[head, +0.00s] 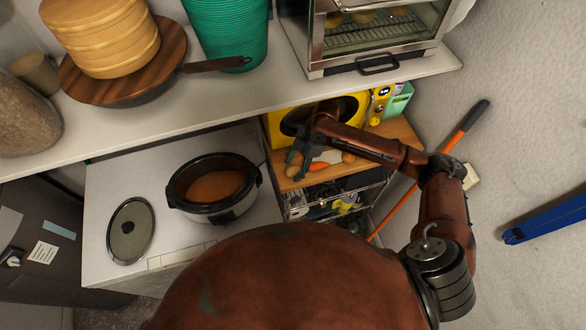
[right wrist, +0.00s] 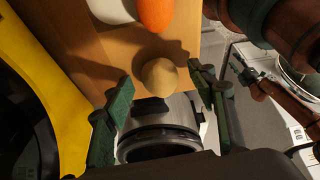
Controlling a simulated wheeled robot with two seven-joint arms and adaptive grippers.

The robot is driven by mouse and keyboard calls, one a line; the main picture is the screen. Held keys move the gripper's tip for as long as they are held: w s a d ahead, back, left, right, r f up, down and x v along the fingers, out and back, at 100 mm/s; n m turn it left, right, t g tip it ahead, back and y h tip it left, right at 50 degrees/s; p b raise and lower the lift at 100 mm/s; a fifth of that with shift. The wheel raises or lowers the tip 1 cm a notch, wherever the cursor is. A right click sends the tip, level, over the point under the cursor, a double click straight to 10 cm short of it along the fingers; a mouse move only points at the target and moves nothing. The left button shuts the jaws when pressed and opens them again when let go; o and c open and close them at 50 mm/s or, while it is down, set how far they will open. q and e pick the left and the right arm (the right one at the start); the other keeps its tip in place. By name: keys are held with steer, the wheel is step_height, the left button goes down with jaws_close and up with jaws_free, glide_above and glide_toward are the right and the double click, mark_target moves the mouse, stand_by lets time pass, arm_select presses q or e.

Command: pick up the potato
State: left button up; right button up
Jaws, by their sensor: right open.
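The potato (right wrist: 159,77) is a small, round, tan lump on a wooden shelf (right wrist: 195,42), best seen in the right wrist view. My right gripper (right wrist: 162,98) is open, with its green fingers on either side of the view and the potato between and slightly beyond them. I see no clear contact. In the head view my right gripper (head: 297,157) reaches down in front of the yellow appliance, just over the shelf's left part. There I cannot pick out the potato with certainty.
An orange carrot (right wrist: 156,14) and a white item (right wrist: 112,9) lie just beyond the potato. A yellow appliance (right wrist: 42,62) stands close on the left in the right wrist view. In the head view a slow cooker (head: 213,188) stands left of the shelf, below a counter (head: 250,100).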

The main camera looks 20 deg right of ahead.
steer(key=shift+c, duration=0.3)
steer(key=c, duration=1.2)
steer(key=shift+r, duration=0.1)
